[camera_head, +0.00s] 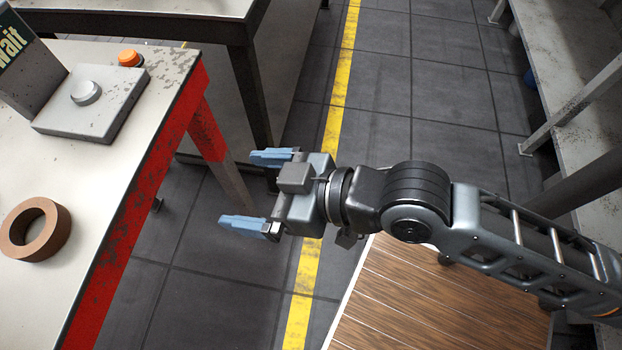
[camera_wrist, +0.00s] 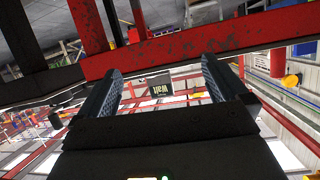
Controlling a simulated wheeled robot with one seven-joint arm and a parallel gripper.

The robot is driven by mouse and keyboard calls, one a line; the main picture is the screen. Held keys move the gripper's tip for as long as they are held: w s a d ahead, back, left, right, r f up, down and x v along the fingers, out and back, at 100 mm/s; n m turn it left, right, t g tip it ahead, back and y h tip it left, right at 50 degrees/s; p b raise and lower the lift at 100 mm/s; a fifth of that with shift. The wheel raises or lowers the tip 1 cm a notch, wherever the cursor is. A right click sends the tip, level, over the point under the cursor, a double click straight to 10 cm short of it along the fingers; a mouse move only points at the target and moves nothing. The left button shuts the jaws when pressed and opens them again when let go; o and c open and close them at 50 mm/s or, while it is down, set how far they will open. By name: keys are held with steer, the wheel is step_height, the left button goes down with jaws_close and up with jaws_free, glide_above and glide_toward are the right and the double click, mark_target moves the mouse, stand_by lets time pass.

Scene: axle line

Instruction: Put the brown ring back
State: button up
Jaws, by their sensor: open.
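The brown ring (camera_head: 57,231) lies flat on the light worktop (camera_head: 105,215) at the left of the head view, near its red front edge. My gripper (camera_head: 250,190) is open and empty, with its blue fingers pointing left. It is in the gap to the right of that table, clear of the ring. In the wrist view the two fingers (camera_wrist: 160,80) stand wide apart with nothing between them. The ring is not visible in the wrist view.
A grey plate with a round silver button (camera_head: 86,92) and a dark "wait" sign (camera_head: 30,55) stand on the worktop behind the ring. An orange button (camera_head: 130,58) is near the back edge. The table's red edge (camera_head: 135,205) lies between gripper and ring. A shelf (camera_head: 570,70) stands right.

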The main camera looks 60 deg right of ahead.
steer(key=s+d+r+h, duration=0.1)
steer(key=s+d, duration=0.1)
steer(key=s, duration=0.6)
steer(key=s+d+r+m+t+h, duration=0.1)
steer(key=s+d, duration=0.1)
steer(key=s, duration=0.6)
steer(key=shift+s+d+r+m+h, duration=0.3)
steer(key=shift+s+d+h, duration=0.05)
steer(key=shift+d+h, duration=0.05)
